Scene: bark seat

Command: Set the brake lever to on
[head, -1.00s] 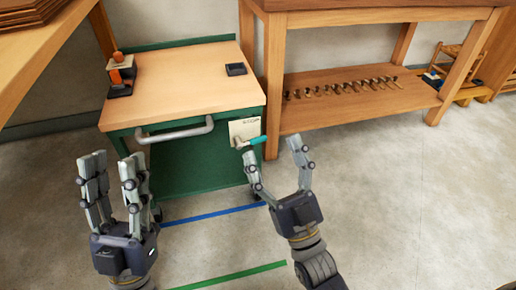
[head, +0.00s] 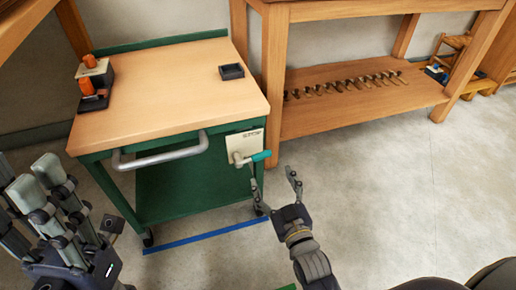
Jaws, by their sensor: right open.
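The brake lever (head: 261,156) has a teal grip and a grey arm. It sticks out to the right, nearly level, from a cream plate (head: 245,143) on the green cart's front right. The lettering on the plate is too small to read surely. My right gripper (head: 275,178) is open and empty. Its fingers point up just below the lever, apart from it in the picture. My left gripper (head: 30,185) is at the left edge, partly cut off, with its fingers spread and nothing seen between them.
The green cart (head: 165,85) has a wooden top and a grey handle bar (head: 160,155). A wooden bench (head: 272,95) stands behind to the right. Floor to the right is clear.

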